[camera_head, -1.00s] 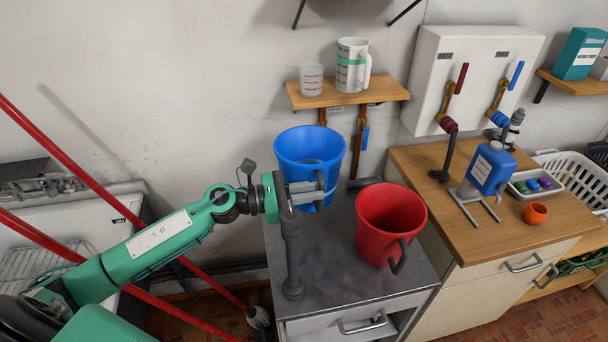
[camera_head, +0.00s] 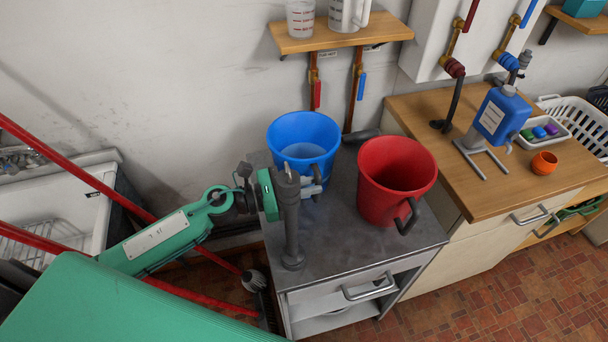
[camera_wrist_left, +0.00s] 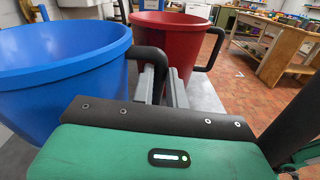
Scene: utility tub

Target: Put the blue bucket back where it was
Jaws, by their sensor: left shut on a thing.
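The blue bucket (camera_head: 284,133) is upright over the back left of the grey worktop (camera_head: 337,240), under the small wooden shelf. Pale liquid seems to show inside it. My left gripper (camera_head: 314,180) is shut on the bucket's dark handle, on its near right side. The left wrist view shows the bucket (camera_wrist_left: 55,75) at left and the handle (camera_wrist_left: 150,62) at the fingers (camera_wrist_left: 163,85). The bucket's lower part is partly hidden by my gripper, so I cannot tell whether it touches the worktop. My right gripper is out of view.
A red bucket (camera_head: 392,190) stands close to the right on the same worktop. A grey upright pipe (camera_head: 291,225) stands in front. The wooden shelf (camera_head: 340,34) holds a measuring cup and jug. A wooden counter (camera_head: 480,165) with a blue canister (camera_head: 500,115) lies right.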

